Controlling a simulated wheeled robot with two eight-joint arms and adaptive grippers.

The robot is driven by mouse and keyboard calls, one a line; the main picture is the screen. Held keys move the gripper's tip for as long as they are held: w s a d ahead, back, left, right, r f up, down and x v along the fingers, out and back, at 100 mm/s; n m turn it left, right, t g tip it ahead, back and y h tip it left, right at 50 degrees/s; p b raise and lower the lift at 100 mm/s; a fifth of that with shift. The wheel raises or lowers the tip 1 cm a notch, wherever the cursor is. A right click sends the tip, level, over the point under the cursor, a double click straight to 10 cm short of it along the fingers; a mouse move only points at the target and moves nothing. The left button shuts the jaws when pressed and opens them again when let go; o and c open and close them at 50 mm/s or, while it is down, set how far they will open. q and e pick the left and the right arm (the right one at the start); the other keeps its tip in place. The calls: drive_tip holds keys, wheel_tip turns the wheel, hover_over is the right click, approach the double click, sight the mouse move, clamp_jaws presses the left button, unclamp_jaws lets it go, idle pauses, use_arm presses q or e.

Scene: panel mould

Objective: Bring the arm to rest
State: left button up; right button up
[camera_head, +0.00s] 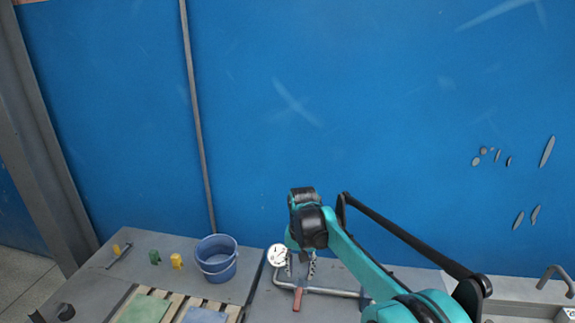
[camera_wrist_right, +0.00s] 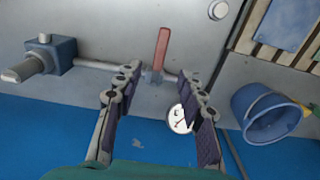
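My right arm comes in from the lower right in the head view, teal and black. Its gripper (camera_head: 301,266) points down above the grey bench, over a pipe (camera_head: 325,292) with a red handle (camera_head: 297,299) and beside a white dial gauge (camera_head: 277,256). In the right wrist view the two fingers (camera_wrist_right: 160,85) stand apart with nothing between them. The red handle (camera_wrist_right: 162,48) lies beyond the fingertips there, and the gauge (camera_wrist_right: 180,119) is partly covered by one finger. I cannot make out my left gripper.
A blue bucket (camera_head: 216,259) stands left of the pipe, near a slatted pallet (camera_head: 173,307) with green and blue-grey sheets. Small yellow and green items lie at the left. A blue wall (camera_head: 380,120) rises behind. A grey sink (camera_head: 520,300) is at the right.

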drive_tip(key=s+d+r+t, duration=0.2)
drive_tip(key=s+d+r, duration=0.25)
drive_tip(key=s, duration=0.25)
drive_tip(key=s+d+f+t+b, duration=0.1)
drive_tip(key=s+d+f, duration=0.1)
drive_tip(key=s, duration=0.4)
drive_tip(key=s+d+f+n+t, duration=0.1)
drive_tip(key=s+d+t, duration=0.1)
drive_tip(key=s+d, duration=0.2)
drive_tip(key=s+d+f+n+t+b, duration=0.1)
drive_tip(key=s+d+f+t, duration=0.1)
drive_tip(key=s, duration=0.7)
drive_tip(key=shift+s+d+f+b, duration=0.25)
drive_tip(key=shift+d+f+b, duration=0.05)
drive_tip(key=shift+d+f, duration=0.1)
